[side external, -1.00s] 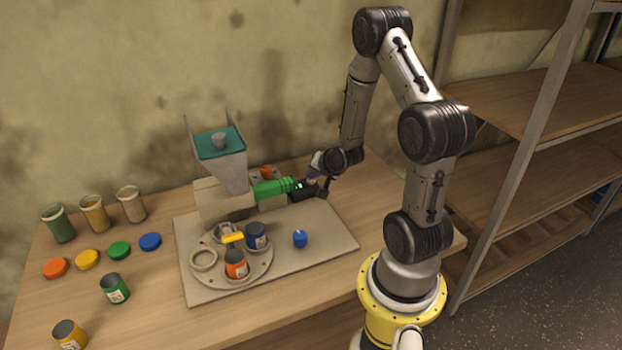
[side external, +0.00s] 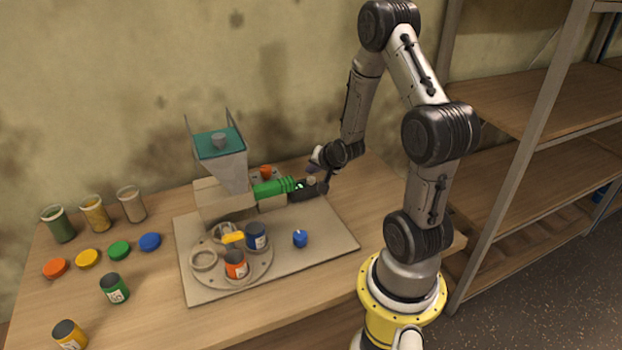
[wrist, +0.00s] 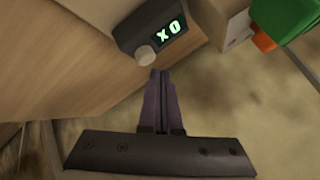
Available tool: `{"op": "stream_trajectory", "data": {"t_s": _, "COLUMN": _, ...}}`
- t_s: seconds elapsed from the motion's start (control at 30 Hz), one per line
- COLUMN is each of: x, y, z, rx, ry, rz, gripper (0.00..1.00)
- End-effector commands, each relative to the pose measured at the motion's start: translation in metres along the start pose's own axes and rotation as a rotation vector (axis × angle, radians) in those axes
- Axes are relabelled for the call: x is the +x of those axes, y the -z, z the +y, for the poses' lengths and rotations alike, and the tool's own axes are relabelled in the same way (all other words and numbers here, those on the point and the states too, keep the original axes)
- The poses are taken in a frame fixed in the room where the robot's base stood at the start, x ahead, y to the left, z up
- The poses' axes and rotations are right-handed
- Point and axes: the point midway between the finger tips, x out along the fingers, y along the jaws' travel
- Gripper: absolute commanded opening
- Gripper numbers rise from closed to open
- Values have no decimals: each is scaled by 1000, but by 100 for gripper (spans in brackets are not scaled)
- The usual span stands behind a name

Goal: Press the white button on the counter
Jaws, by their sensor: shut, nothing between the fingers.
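The counter (side external: 299,194) is a small dark box with a lit green display at the end of the green cylinder. In the wrist view the counter (wrist: 133,28) display reads "X0", seen turned over. The round white button (wrist: 146,55) sits on it beside the display; it also shows small in the side view (side external: 311,181). My gripper (wrist: 158,73) is shut and empty, its fingertips just below the button in the wrist view. In the side view my gripper (side external: 313,163) is above and behind the button. Whether they touch is unclear.
The green cylinder (side external: 270,188) and hopper (side external: 222,165) stand left of the counter. A turntable (side external: 262,272) with orange and blue jars is in front. A small blue item (side external: 300,239) lies on the board. Several cups, lids and jars stand at left.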

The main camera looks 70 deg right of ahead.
Motion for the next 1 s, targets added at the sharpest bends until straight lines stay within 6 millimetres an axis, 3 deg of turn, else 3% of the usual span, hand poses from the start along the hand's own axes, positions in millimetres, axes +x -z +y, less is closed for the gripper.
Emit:
{"op": "stream_trajectory", "data": {"t_s": 0.27, "x": -4, "y": 3, "z": -3, "rx": 0, "ry": 1, "rz": 1, "gripper": 0}}
{"op": "stream_trajectory", "data": {"t_s": 0.73, "x": -32, "y": 24, "z": -24, "rx": 0, "ry": 2, "rz": 2, "gripper": 0}}
{"op": "stream_trajectory", "data": {"t_s": 1.0, "x": -35, "y": 25, "z": -25, "rx": 0, "ry": -1, "rz": 0, "gripper": 0}}
